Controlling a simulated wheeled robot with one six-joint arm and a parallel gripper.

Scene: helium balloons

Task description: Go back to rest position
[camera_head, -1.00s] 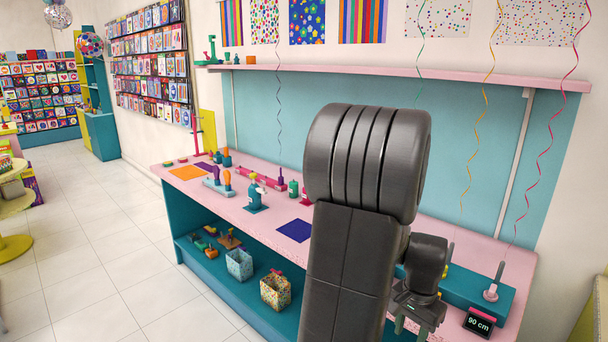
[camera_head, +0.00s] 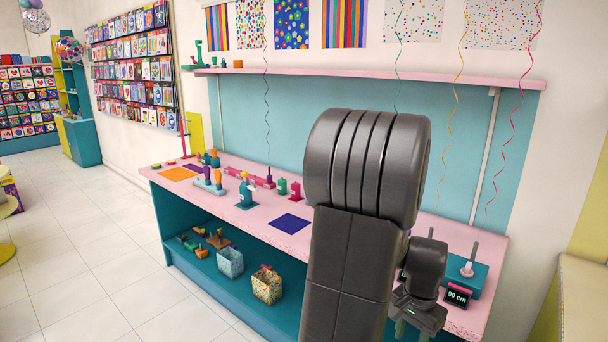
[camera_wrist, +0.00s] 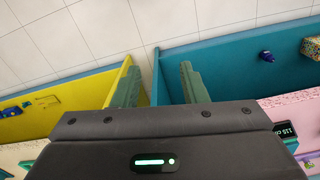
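In the head view my gripper (camera_head: 412,326) hangs low at the front edge of the pink counter (camera_head: 340,232), partly cut off by the bottom of the picture. My dark arm stands folded upright in front of the counter and hides part of it.
Patterned boxes (camera_head: 267,285) stand on the shelf below. Curled ribbons (camera_head: 491,180) hang above the counter's right end. The tiled floor (camera_head: 110,260) at left is clear.

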